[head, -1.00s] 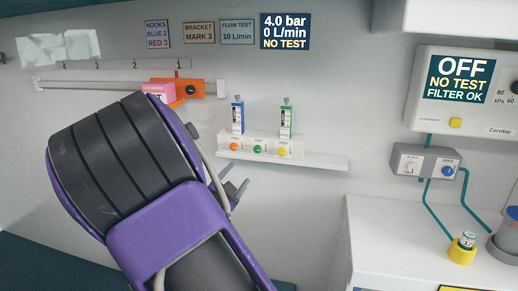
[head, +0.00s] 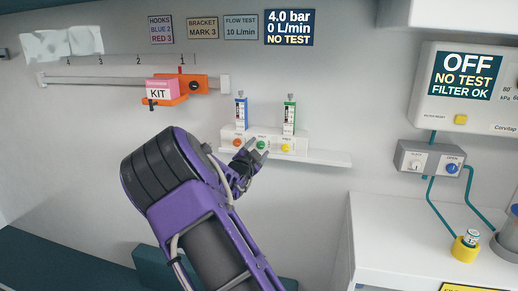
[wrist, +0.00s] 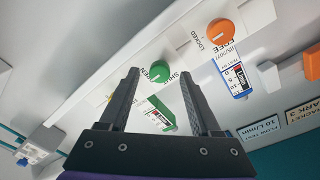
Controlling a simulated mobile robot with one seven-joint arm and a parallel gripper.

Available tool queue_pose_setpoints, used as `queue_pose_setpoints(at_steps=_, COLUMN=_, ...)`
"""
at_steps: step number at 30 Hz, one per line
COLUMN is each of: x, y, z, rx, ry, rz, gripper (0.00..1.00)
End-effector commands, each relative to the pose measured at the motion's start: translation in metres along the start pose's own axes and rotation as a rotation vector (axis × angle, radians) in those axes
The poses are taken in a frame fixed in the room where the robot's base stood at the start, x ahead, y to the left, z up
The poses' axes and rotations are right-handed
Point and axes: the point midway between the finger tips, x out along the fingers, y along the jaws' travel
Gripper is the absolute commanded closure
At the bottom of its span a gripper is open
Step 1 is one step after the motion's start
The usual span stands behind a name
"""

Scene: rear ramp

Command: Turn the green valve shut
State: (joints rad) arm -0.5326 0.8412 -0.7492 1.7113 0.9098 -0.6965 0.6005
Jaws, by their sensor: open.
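The green valve (head: 262,145) is a round knob in the middle of the white block, between an orange knob and a yellow knob. In the wrist view the green valve (wrist: 159,73) lies between the fingertips, with a pale mark on its face and partly hidden OPEN and SHUT labels beside it. My gripper (head: 254,153) is in front of the block, just below the valve in the head view. In the wrist view my gripper (wrist: 158,75) is open, a finger on either side of the knob. I cannot tell whether the fingers touch it.
The blue flow tube (head: 241,112) and green flow tube (head: 289,112) rise from the block. A white shelf (head: 325,158) runs under it. The display (head: 289,27) reads 4.0 bar, 0 L/min, NO TEST.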

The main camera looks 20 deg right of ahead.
Motion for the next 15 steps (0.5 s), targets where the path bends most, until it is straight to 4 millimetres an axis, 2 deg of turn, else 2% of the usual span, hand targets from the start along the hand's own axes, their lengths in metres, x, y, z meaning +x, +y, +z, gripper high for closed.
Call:
queue_pose_setpoints(at_steps=4, x=0.0095, y=0.0004, z=0.0003, rx=-0.001, ry=-0.001, rz=0.001, gripper=0.36)
queue_pose_setpoints(at_steps=12, x=0.0110, y=0.0001, z=0.0002, rx=0.000, ry=-0.001, rz=0.000, gripper=0.36)
queue_pose_setpoints(at_steps=13, x=0.0110, y=0.0001, z=0.0002, rx=0.000, ry=-0.001, rz=0.000, gripper=0.38)
queue_pose_setpoints(at_steps=15, x=0.0109, y=0.0002, z=0.0002, rx=0.000, ry=-0.001, rz=0.000, gripper=0.50)
